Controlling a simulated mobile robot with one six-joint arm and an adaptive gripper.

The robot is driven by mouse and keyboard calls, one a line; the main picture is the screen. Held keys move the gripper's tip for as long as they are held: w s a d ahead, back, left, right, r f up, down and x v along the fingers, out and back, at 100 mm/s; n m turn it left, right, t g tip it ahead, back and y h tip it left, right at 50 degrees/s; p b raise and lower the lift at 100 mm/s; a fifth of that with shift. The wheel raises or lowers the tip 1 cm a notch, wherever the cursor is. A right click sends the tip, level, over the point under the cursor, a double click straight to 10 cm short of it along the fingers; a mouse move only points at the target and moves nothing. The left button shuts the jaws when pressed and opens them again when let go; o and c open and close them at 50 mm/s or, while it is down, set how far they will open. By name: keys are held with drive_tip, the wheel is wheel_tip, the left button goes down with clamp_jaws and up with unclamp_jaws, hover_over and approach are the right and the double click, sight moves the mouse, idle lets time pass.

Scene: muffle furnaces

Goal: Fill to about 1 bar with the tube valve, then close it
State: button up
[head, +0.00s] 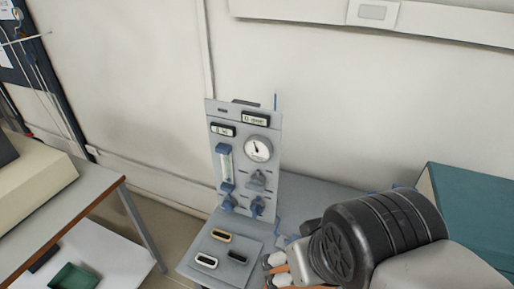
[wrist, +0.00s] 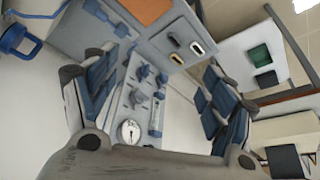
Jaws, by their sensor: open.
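The grey gas panel (head: 243,160) stands upright on the bench. It has a round white gauge (head: 258,148) with a dark needle, whose scale is too small to read. Left of the gauge is a clear vertical tube (head: 226,165) with blue ends; a blue knob (head: 227,187) sits at its foot, and other valves (head: 257,181) are nearby. I cannot tell which is the tube valve. My gripper (wrist: 160,80) is open and empty in the wrist view. The panel, with the gauge (wrist: 129,131) and tube (wrist: 156,118), shows between its fingers, apart from them.
Several small dark-slotted plates (head: 221,236) lie on the bench before the panel. A teal box (head: 470,215) stands at the right. A separate table (head: 60,210) and a green tray (head: 75,278) are at the left. A blue-handled object (wrist: 18,40) shows in the wrist view.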

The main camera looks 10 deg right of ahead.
drive_tip(key=shift+c, duration=0.4)
drive_tip(key=shift+f, duration=0.2)
drive_tip(key=shift+c, duration=0.8)
drive_tip(key=d+f+n+g+h, duration=0.1)
drive_tip(key=w+d+f+n+g+h, duration=0.1)
drive_tip(key=f+g, duration=0.1)
drive_tip(key=shift+w+d+f+n, duration=0.15)
drive_tip(key=shift+d+n, duration=0.05)
drive_tip(key=shift+n, duration=0.1)
drive_tip(key=c, duration=0.4)
drive_tip(key=w+d+f+n+g+h, duration=0.1)
drive_tip(key=w+n+h, duration=0.1)
drive_tip(key=w+d+f+n+g+h, duration=0.1)
drive_tip(key=w+f+h, duration=0.1)
drive_tip(key=shift+d+f+n+g+h, duration=0.1)
drive_tip(key=shift+d+n+g+h, duration=0.1)
drive_tip(key=shift+n+g+h, duration=0.15)
drive_tip(key=c, duration=0.4)
drive_tip(key=n+t+h, duration=0.4)
drive_tip(key=n+t, duration=1.2)
drive_tip(key=n, duration=0.7)
approach(254, 211)
drive_tip(key=shift+m, duration=0.25)
drive_tip(key=b+x, duration=0.2)
drive_tip(key=x, duration=0.6)
drive_tip(key=shift+w+b, duration=0.2)
drive_tip(key=shift+b, duration=0.2)
drive_tip(key=shift+c, duration=0.4)
